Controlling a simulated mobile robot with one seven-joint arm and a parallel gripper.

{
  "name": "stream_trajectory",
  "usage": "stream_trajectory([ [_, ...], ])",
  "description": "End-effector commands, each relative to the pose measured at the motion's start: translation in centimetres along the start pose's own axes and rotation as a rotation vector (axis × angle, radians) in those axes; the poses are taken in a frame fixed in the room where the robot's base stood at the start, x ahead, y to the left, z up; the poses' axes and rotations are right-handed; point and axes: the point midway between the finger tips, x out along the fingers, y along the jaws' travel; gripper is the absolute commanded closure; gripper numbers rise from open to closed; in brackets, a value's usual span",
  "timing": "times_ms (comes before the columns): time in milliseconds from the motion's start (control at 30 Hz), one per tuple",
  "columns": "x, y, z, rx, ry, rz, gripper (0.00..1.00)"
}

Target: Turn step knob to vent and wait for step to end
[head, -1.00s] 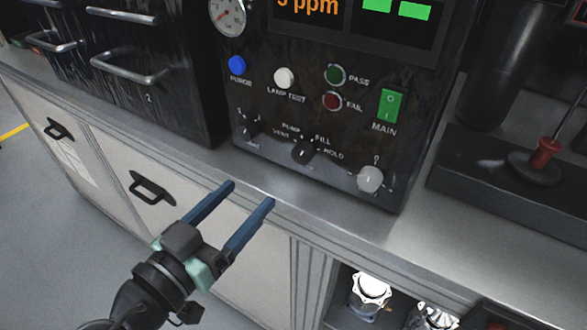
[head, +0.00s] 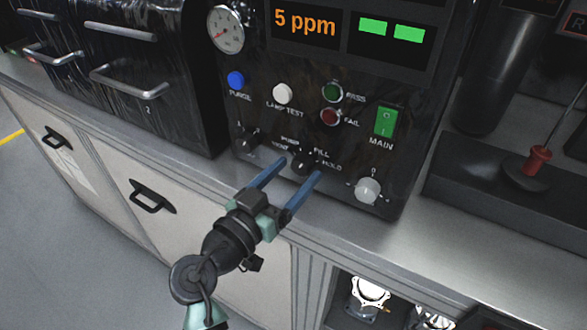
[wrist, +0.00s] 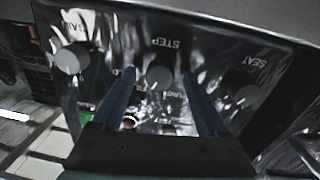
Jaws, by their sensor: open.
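The step knob (head: 301,163) is a dark knob low in the middle of the black test panel (head: 300,110), with labels including FILL and HOLD around it. In the wrist view the step knob (wrist: 158,77) shows under the word STEP, between my two blue fingers. My gripper (head: 293,168) is open and empty, its fingertips close to the panel and on either side of the knob's line. I cannot tell whether the fingers touch the knob. The knob's exact pointing is too small to tell. The display (head: 306,22) reads 5 ppm, and two green blocks (head: 391,30) are lit.
Another dark knob (head: 247,140) is to the left and a pale knob (head: 368,190) to the right. Above are the blue PURGE button (head: 236,79), white LAMP TEST button (head: 283,93) and green MAIN switch (head: 386,121). A black drawer unit (head: 120,70) stands left.

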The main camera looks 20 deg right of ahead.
Motion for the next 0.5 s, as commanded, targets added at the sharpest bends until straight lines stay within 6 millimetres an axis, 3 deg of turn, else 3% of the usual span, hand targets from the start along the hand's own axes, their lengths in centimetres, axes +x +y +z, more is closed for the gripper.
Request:
stream_trajectory([
  [333,0.40,0.02,0.05,0.000,-0.001,0.000,0.26],
  [500,0.38,0.01,0.03,0.000,0.000,0.000,0.57],
])
